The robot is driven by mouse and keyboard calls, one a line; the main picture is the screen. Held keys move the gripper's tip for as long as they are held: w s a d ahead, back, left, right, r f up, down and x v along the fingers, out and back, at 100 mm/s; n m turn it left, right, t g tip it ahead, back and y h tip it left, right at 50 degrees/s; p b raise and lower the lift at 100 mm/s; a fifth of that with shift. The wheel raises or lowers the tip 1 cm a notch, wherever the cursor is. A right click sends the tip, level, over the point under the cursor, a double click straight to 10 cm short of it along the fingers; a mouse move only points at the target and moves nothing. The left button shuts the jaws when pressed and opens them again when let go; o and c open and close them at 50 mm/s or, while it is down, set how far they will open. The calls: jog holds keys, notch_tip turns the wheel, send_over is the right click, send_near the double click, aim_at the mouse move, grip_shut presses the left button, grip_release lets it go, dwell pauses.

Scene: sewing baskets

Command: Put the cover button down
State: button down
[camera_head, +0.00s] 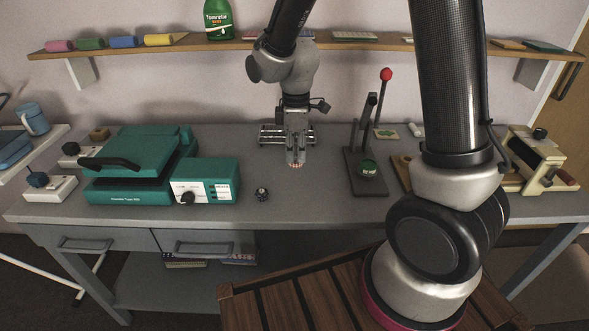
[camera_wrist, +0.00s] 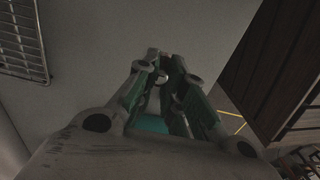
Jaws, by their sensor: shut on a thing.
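My gripper (camera_head: 296,163) points down over the middle of the grey worktable (camera_head: 245,215), in front of a wire rack. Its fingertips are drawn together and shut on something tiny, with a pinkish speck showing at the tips. I take this to be the cover button, but its shape is too small to make out. In the wrist view my gripper (camera_wrist: 165,62) shows its two fingers converging, and they hide most of what they hold. From these views I cannot tell whether the tips touch the table.
A teal heat press (camera_head: 140,165) with its control box (camera_head: 205,182) stands left. A small dark knob-like object (camera_head: 262,194) lies front left of my gripper. A black lever press (camera_head: 366,172) with a red-knobbed handle stands right. The wire rack (camera_head: 272,134) is behind. Front centre is clear.

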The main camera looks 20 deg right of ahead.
notch_tip(320, 180, down, 8)
jog(key=shift+f, duration=0.1)
dwell(0.4)
jog(key=c, duration=1.5)
grip_release()
notch_tip(320, 180, up, 12)
jog(key=shift+d+r, duration=0.1)
jog(key=shift+r, duration=0.1)
jog(key=s+d+r+m+t, duration=0.2)
jog(key=s+d+r+m, duration=0.5)
jog(key=s, duration=0.2)
jog(key=s+d+r+m+t, duration=0.2)
jog(key=s+d+r+m, duration=0.5)
jog(key=s, duration=0.3)
jog(key=shift+s+d+r, duration=0.2)
jog(key=shift+d+r, duration=0.4)
jog(key=shift+r, duration=0.15)
